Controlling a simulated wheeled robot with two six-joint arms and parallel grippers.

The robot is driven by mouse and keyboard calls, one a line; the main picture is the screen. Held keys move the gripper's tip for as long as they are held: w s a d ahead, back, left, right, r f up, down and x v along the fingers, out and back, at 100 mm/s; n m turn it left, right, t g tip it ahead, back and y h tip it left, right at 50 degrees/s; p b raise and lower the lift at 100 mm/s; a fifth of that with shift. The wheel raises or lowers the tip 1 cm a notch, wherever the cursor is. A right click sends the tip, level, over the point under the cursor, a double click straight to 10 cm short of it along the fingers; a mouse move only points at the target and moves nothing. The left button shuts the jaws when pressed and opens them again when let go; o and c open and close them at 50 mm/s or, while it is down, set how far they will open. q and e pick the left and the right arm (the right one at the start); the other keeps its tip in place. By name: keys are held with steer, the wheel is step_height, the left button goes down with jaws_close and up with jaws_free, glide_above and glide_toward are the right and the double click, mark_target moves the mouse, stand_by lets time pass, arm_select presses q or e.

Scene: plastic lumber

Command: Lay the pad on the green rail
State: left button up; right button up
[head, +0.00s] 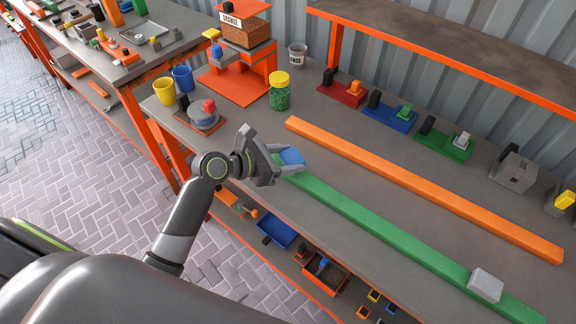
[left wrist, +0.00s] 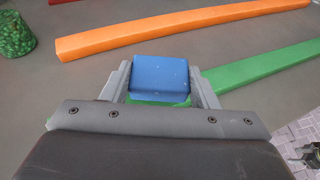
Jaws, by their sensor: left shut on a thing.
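The green rail (head: 385,224) is a long bar lying along the front of the workbench; it also shows in the left wrist view (left wrist: 262,70). My left gripper (head: 283,157) is at the rail's left end, shut on a blue pad (head: 291,157). In the left wrist view the blue pad (left wrist: 160,80) sits between the two fingers, with green rail showing just below it. I cannot tell whether the pad touches the rail. A light grey block (head: 486,285) rests on the rail near its right end. My right gripper is not in view.
An orange rail (head: 420,188) lies behind the green one. A jar of green granules with a yellow lid (head: 280,92) and a round grey device with a red knob (head: 205,113) stand to the left. Small red, blue and green fixtures line the back. Bare bench lies between the rails.

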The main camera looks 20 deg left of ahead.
arm_select(q)
steer(key=shift+f, duration=1.45)
steer(key=shift+f, duration=0.1)
steer(key=o, duration=1)
steer(key=v, duration=1.2)
